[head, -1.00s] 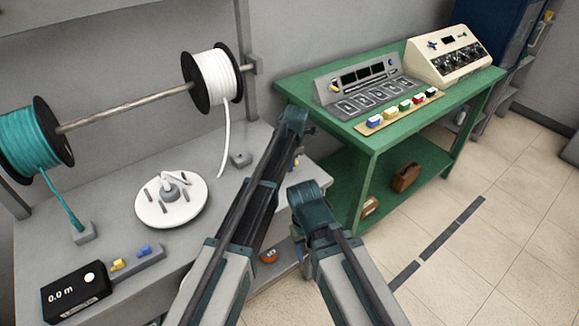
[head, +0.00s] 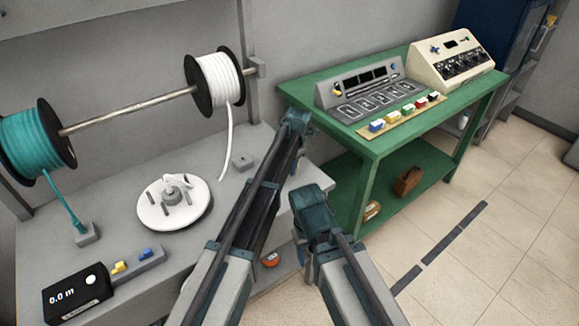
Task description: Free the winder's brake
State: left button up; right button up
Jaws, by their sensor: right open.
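The winder (head: 150,214) is a round white disc with grey pegs around a grey hub and a pale crank-like part on top, on the grey bench at left. Which part is its brake, I cannot tell; a small grey block with a yellow and a blue lever (head: 137,262) stands in front of it. My right gripper (head: 312,205) shows as a dark teal end right of the bench, open, clear of the winder and holding nothing visible. My left arm reaches up past the bench's right edge to a teal end (head: 297,122); its jaws cannot be made out.
A white reel (head: 217,80) and a teal reel (head: 35,140) hang on a rod above the bench. A black meter (head: 77,296) reads 0.0 m. A green table (head: 365,143) with panels and coloured blocks stands right; open tiled floor lies beyond.

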pick_arm(q)
jog(key=shift+o, duration=0.7)
notch_tip(320, 180, up, 14)
jog(key=s+d+p, duration=0.1)
jog(key=s+p, duration=0.1)
jog(key=p, duration=1.1)
jog(key=shift+d+f, duration=0.25)
jog(key=shift+d, duration=0.1)
